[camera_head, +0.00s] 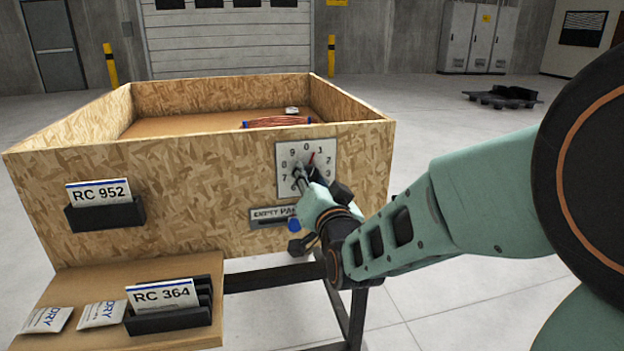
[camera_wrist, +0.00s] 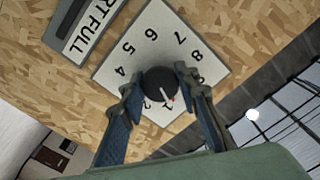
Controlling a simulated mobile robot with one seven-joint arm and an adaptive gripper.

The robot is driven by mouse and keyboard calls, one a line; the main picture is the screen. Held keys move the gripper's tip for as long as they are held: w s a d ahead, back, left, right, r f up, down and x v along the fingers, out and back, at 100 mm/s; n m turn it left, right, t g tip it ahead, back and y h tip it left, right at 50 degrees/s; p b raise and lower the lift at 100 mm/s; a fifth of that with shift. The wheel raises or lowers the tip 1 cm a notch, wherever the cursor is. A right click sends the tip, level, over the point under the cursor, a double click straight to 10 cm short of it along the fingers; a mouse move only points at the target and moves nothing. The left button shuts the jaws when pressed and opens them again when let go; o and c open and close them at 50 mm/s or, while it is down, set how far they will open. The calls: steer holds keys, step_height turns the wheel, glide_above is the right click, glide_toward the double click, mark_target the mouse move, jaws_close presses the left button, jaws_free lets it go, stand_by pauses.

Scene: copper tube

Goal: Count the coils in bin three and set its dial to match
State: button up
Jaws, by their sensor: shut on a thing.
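The white dial plate (camera_head: 318,183) with numbers around its edge is on the front of the wooden bin (camera_head: 210,190). It also shows in the wrist view (camera_wrist: 133,75). My gripper (camera_wrist: 158,88) is shut on the dial's black knob (camera_wrist: 160,84), one finger on each side. The knob's pointer has a red tip and lies close to the 1; the exact mark is hard to read. In the head view my gripper (camera_head: 301,178) covers part of the plate. Inside the bin a copper coil (camera_head: 284,121) with blue ties shows above the wall; the count is hidden.
A small white packet (camera_head: 291,111) lies in the bin. An RC 952 card (camera_head: 98,193) is in a front holder. Below, a ledge (camera_head: 110,262) holds an RC 364 card (camera_head: 161,295) and DRY sachets (camera_head: 102,314). A status plate (camera_head: 268,216) sits under the dial.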

steer(key=shift+m, duration=1.2)
steer(key=shift+r, duration=0.1)
steer(key=o, duration=1.2)
steer(key=shift+c, duration=0.2)
